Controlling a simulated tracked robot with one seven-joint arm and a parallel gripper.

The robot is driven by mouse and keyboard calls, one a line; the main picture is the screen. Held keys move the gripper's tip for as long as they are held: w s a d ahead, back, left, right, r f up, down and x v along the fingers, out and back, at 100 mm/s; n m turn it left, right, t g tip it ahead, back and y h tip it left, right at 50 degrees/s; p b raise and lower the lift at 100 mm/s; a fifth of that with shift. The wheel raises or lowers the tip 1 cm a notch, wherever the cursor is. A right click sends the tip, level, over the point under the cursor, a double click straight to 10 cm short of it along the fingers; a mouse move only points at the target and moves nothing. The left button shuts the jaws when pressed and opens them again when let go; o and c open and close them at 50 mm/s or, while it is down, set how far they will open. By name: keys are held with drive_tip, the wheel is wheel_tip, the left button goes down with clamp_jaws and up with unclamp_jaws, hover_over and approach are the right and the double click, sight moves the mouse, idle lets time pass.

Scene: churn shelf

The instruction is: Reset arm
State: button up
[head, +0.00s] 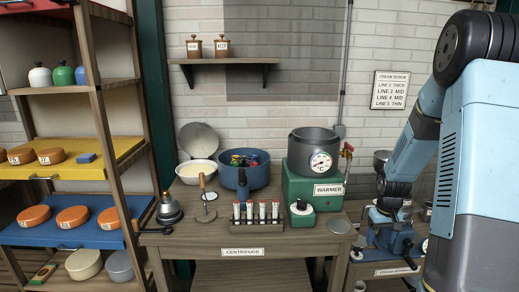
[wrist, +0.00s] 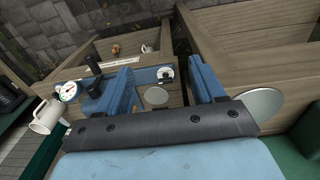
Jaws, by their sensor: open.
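My gripper (wrist: 162,78) shows in the wrist view with its two blue fingers spread wide and nothing between them. Beyond the fingers are wooden bench surfaces, seen at a tilt. In the head view my blue and black arm (head: 412,145) reaches down on the right side, over a low bench. Blue parts (head: 390,238) stand at its lower end; I cannot tell there which are gripper and which are bench equipment.
A shelf rack (head: 112,120) stands left. A white mug (wrist: 46,117) is left of my fingers in the wrist view.

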drive_tip(key=s+a+r+t, duration=0.1)
drive_tip(key=s+a+r, duration=0.2)
drive_tip(key=r, duration=0.4)
drive_tip(key=s+a+r+t+h, duration=0.1)
drive_tip(key=s+a+r, duration=0.15)
drive_tip(key=r, duration=0.45)
drive_tip(key=s+a+r+t, duration=0.1)
drive_tip(key=s+a+r, duration=0.25)
drive_tip(key=r, duration=0.35)
drive_tip(key=s+a+r, duration=0.2)
drive_tip(key=s+r, duration=0.1)
drive_tip(key=s, duration=0.2)
drive_tip(key=s+a+r+t, duration=0.1)
drive_tip(key=s+a+r, duration=0.2)
drive_tip(key=s, duration=0.2)
drive_tip(key=s+a+r+t+y, duration=0.1)
drive_tip(key=s+a+r, duration=0.1)
drive_tip(key=s, duration=0.4)
drive_tip(key=shift+a+r, duration=0.4)
drive_tip(key=shift+r, duration=0.45)
drive_tip(key=shift+c, duration=0.5)
